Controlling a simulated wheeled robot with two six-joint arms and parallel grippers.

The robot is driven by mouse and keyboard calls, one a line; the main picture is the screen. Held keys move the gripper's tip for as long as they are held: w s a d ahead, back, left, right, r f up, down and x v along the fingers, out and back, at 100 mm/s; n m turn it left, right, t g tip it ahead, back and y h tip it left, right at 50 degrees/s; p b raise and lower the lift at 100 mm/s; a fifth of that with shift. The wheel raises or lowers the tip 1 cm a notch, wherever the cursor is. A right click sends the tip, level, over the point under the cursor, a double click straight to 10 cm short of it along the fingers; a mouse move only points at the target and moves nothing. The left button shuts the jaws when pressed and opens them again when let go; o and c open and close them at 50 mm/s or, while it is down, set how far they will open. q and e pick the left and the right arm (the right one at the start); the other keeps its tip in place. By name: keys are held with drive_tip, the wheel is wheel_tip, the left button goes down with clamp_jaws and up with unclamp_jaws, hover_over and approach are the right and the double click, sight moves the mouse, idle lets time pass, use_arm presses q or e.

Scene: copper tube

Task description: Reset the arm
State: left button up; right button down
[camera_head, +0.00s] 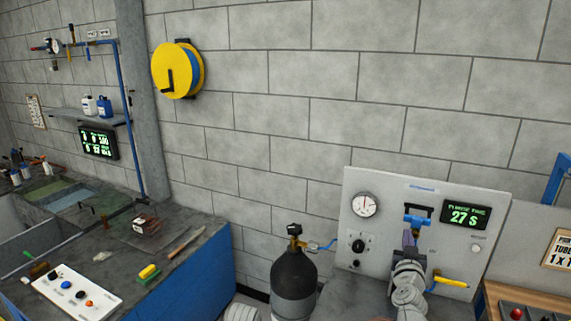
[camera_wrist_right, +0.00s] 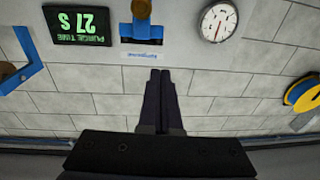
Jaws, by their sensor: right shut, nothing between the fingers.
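My right gripper (camera_head: 410,238) is in front of the upright grey panel (camera_head: 330,222), at the right of the head view, with its dark fingers pointing up. In the right wrist view the right gripper (camera_wrist_right: 160,75) shows its two dark fingers side by side, shut with nothing between them. My left gripper is not in view.
The panel bears a round gauge (camera_head: 365,205), a display (camera_head: 466,214) reading 27 S and a yellow lever (camera_head: 450,282). A dark gas cylinder (camera_head: 294,275) stands left of it. A workbench (camera_head: 190,245) with a white button tray (camera_head: 72,293) is at left.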

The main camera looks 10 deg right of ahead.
drive_tip(key=w+a+f+n+g+y, duration=0.1)
drive_tip(key=w+a+f+n+y, duration=0.2)
drive_tip(key=a, duration=0.5)
drive_tip(key=w+a+f+n+y, duration=0.15)
drive_tip(key=a+f+y, duration=0.3)
drive_tip(key=a, duration=0.45)
drive_tip(key=s+a+f+n+g+y, duration=0.2)
drive_tip(key=s+a+f+g, duration=0.1)
drive_tip(key=a+f, duration=0.3)
drive_tip(key=s+a+f+n+g+y, duration=0.2)
drive_tip(key=s+a+f+g, duration=0.15)
drive_tip(key=a, duration=0.45)
drive_tip(key=s+a+f+g+h, duration=0.1)
drive_tip(key=s+f+g, duration=0.1)
drive_tip(key=s, duration=0.4)
drive_tip(key=s+a+f+g+h+b, duration=0.1)
drive_tip(key=s+f+g+h, duration=0.1)
drive_tip(key=s, duration=0.4)
drive_tip(key=s+a+f+g+h, duration=0.1)
drive_tip(key=s+a+f+g, duration=0.1)
drive_tip(key=s+g, duration=0.3)
drive_tip(key=shift+s+f+g+h, duration=0.35)
drive_tip(key=shift+s+f, duration=0.4)
drive_tip(key=shift+f, duration=0.15)
